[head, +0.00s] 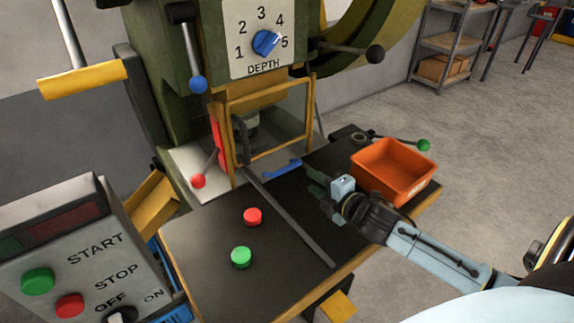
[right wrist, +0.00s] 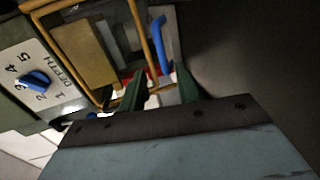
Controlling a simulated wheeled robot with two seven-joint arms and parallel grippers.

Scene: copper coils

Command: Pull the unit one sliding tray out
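The press machine, apparently unit one, has a blue handle (head: 282,168) low at the front of its yellow-framed opening. I take this handle to be the sliding tray's; the tray itself is hard to make out. My right gripper (head: 307,175) is just right of the handle, low over the black table, with its dark green fingers apart. In the right wrist view the blue handle (right wrist: 159,36) stands beyond the open fingers (right wrist: 164,82), roughly in line with the gap, and nothing is held. My left gripper is not in view.
An orange bin (head: 393,168) stands on the black table (head: 205,245) right beside my right forearm. Red (head: 252,216) and green (head: 241,257) buttons and a long dark bar (head: 290,218) are on the table. A yellow guard frame (head: 270,117) surrounds the press opening. A control box (head: 75,255) stands front left.

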